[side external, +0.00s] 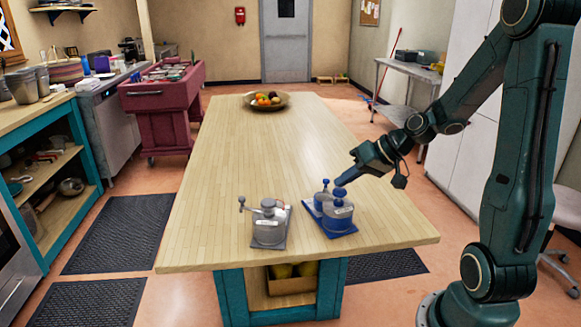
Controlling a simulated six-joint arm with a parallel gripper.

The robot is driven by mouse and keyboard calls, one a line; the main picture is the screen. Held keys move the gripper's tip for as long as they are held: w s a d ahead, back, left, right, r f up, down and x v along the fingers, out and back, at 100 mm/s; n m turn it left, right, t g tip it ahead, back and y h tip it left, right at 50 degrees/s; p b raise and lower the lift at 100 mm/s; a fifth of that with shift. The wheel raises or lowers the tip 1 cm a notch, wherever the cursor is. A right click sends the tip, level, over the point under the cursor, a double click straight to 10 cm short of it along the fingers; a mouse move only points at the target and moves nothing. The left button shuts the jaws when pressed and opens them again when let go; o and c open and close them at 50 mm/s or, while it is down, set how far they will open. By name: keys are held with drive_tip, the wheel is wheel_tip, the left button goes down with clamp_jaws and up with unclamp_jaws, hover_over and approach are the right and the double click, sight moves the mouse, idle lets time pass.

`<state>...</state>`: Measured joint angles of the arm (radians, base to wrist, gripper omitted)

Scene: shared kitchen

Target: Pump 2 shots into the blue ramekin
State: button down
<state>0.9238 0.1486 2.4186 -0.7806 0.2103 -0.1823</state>
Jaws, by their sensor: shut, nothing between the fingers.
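Two small pump stations stand near the front of the wooden table. The right one has a blue base (318,228), a grey-bodied container with a blue knob on top (340,213), and a smaller blue-topped part (323,195) behind it to the left. I cannot make out which part is the blue ramekin. The left station is all grey (269,228), with a thin arm ending in a small knob on its left. My gripper (342,181) is shut and empty, reaching down from the right with its tip just above the blue knob; I cannot tell whether they touch.
The wooden table (235,150) is mostly clear behind the stations. A fruit bowl (265,101) sits at its far end. A red cart (160,105) and a counter stand at the left. A box with yellowish contents (292,283) sits on the shelf under the table.

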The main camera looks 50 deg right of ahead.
sight(345, 191)
drive_tip(key=shift+f, duration=1.25)
idle(1.6)
drive_tip(key=shift+r, duration=1.65)
drive_tip(key=shift+r, duration=0.15)
drive_tip(key=shift+r, duration=2.9)
